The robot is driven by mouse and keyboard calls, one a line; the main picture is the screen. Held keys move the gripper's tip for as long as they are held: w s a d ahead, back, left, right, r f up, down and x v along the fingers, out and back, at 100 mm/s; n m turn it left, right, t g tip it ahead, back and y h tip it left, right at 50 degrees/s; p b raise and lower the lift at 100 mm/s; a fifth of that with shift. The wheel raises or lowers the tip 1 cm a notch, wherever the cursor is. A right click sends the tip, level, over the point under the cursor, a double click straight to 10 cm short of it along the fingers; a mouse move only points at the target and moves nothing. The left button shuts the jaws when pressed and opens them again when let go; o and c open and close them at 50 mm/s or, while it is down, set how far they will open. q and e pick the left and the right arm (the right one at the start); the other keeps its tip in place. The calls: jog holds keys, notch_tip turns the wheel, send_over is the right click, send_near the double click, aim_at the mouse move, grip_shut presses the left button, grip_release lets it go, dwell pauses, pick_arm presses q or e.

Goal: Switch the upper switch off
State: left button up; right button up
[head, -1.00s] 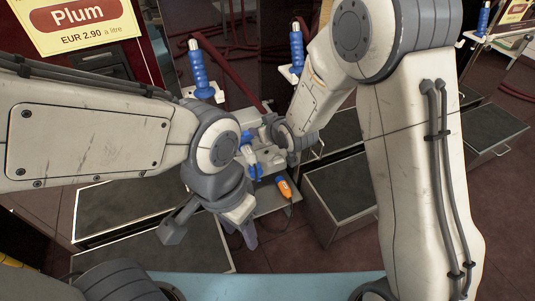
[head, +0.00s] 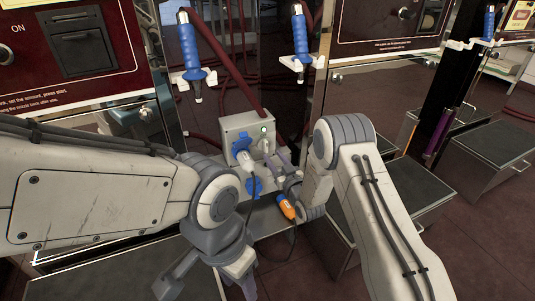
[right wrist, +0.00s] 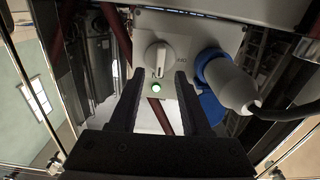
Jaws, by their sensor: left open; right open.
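A grey switch box (head: 238,126) stands low between the pumps. The right wrist view shows its pale rotary switch (right wrist: 158,56), with the grip bar upright, and a lit green lamp (right wrist: 155,88). My right gripper (head: 277,157) is at the box front; in the right wrist view its two dark fingers (right wrist: 156,78) are open, either side of the lamp and just short of the knob. Contact cannot be told. My left gripper (head: 246,284) is lower, away from the box, its fingers partly hidden by its wrist. Whether a second switch sits below cannot be told.
A white plug in a blue socket (right wrist: 210,68) sits close beside the knob. A blue connector (head: 253,187) and an orange connector (head: 286,207) lie lower, with loose cable. Blue-handled nozzles (head: 189,46) hang above; dark red hoses run behind the box.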

aim_at(267, 148)
jog(key=b+x, duration=0.1)
jog(key=x, duration=0.3)
jog(key=shift+w+a+f, duration=0.1)
jog(key=shift+w+a, duration=0.05)
jog(key=shift+w, duration=0.1)
jog(key=shift+w+a+b, duration=0.25)
jog(key=shift+w+b, duration=0.15)
jog(key=shift+w, duration=0.25)
grip_shut()
